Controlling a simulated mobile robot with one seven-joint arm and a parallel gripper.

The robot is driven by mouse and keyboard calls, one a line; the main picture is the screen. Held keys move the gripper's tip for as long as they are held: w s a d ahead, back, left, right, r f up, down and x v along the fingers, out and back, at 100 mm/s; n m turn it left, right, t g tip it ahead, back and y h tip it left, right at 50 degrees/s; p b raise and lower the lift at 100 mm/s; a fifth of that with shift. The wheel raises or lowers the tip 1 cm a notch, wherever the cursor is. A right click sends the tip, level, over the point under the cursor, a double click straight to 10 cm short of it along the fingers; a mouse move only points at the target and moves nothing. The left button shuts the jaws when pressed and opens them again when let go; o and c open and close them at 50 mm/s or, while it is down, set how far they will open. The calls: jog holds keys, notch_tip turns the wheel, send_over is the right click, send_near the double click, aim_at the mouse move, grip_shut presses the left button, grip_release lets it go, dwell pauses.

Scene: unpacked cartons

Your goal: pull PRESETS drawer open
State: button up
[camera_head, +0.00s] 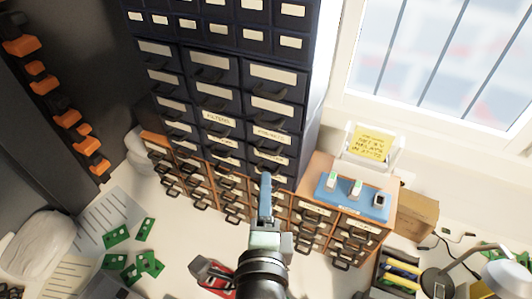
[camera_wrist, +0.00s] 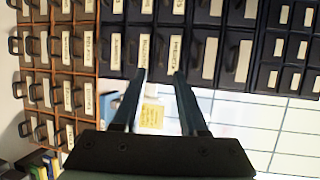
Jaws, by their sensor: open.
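The dark cabinet's right column has drawers with cream labels and dark handles. The PRESETS drawer seems to be the one whose label (camera_wrist: 176,52) shows by the right fingertip in the wrist view; its lettering is small and sideways. In the head view this appears to be the lettered label (camera_head: 270,132) in the right column, with the drawer shut. My gripper (camera_wrist: 160,75) is open and empty, its two fingers pointing at the cabinet front. In the head view my gripper (camera_head: 265,182) shows edge-on before the lower drawers. Contact with a handle cannot be made out.
An orange-brown drawer cabinet (camera_head: 230,195) stands below and in front. A blue tray (camera_head: 352,197) with small items and a yellow note (camera_head: 372,145) are to the right. Green circuit boards (camera_head: 145,229) lie on the worktop at left. A lamp (camera_head: 436,282) stands at lower right.

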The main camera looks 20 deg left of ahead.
aim_at(266, 153)
jog(key=p+x, duration=0.2)
jog(key=x, duration=0.7)
jog(key=shift+w+a+f, duration=0.1)
jog(key=shift+w, duration=0.2)
jog(key=shift+c, duration=0.3)
grip_shut()
jog(key=shift+s, duration=0.1)
dwell(0.7)
